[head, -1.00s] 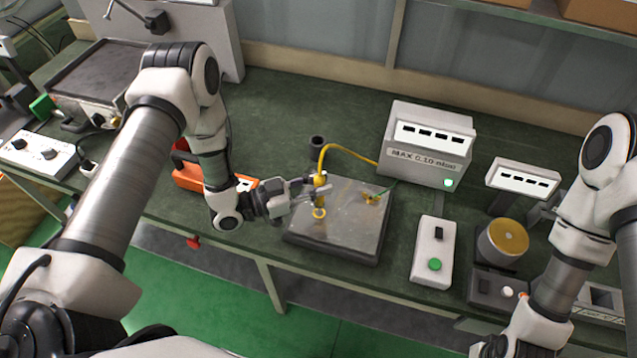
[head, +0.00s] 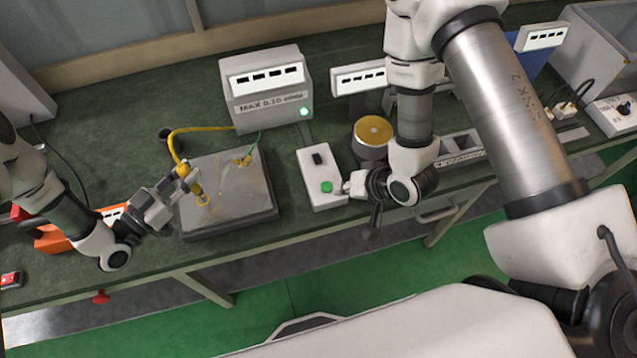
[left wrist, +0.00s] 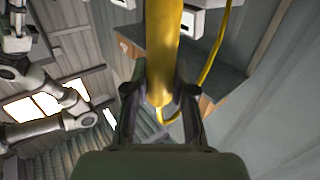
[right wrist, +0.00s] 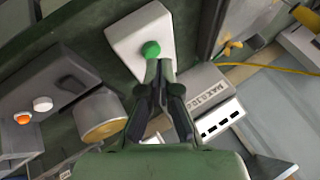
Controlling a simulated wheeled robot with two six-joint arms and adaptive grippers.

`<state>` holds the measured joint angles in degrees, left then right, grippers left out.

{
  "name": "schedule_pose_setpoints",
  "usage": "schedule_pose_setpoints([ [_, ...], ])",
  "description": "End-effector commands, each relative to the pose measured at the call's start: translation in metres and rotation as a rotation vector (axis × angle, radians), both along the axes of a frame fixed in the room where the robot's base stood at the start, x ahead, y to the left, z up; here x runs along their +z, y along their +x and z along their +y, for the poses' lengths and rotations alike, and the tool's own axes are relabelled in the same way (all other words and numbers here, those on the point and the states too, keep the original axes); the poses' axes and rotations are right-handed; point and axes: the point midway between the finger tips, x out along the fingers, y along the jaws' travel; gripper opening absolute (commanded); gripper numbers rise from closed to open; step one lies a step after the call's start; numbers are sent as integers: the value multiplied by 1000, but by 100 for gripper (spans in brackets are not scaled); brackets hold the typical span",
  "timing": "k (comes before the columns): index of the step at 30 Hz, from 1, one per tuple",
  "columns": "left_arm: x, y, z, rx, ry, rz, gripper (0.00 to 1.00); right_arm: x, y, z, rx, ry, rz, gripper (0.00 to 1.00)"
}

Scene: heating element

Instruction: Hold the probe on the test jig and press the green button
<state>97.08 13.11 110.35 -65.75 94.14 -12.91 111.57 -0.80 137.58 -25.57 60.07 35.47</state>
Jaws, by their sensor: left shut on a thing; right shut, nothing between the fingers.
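The yellow probe (head: 183,172) with its yellow cable is over the left part of the grey test jig plate (head: 255,195). My left gripper (head: 186,183) is shut on the probe; it also fills the middle of the left wrist view (left wrist: 163,50). A ring at the probe's tip is at the plate; I cannot tell if it touches. The green button (head: 327,186) is on the front part of a white box (head: 318,165). My right gripper (head: 345,187) is shut and empty, its fingertips right beside the button. In the right wrist view the fingertips overlap the lower edge of the green button (right wrist: 151,48); contact is unclear.
A white meter box (head: 265,85) with a lit green lamp stands behind the jig. A gold-topped cylinder (head: 373,130) stands right of the button box, close to my right arm. An orange tool (head: 60,236) lies by my left arm.

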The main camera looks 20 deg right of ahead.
Motion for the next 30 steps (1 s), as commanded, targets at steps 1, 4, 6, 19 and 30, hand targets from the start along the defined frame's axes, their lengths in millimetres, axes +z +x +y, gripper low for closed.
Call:
schedule_pose_setpoints([
  [1, -2, -1, 0, 0, 2, 4, 0, 15, 14, 6, 24, 13, -50, 0],
  [4, -2, -1, 0, 0, 3, 3, 0, 40, 35, 13, 59, 21, -123, 0],
  [6, -2, -1, 0, 0, 3, 3, 0, 52, 44, 14, 63, 16, -153, 0],
  [19, -2, -1, 0, 0, 2, 4, 0, 59, 49, 14, 63, 13, -173, 0],
  [30, -2, -1, 0, 0, 2, 4, 0, 19, 49, 13, 63, 13, -170, 0],
])
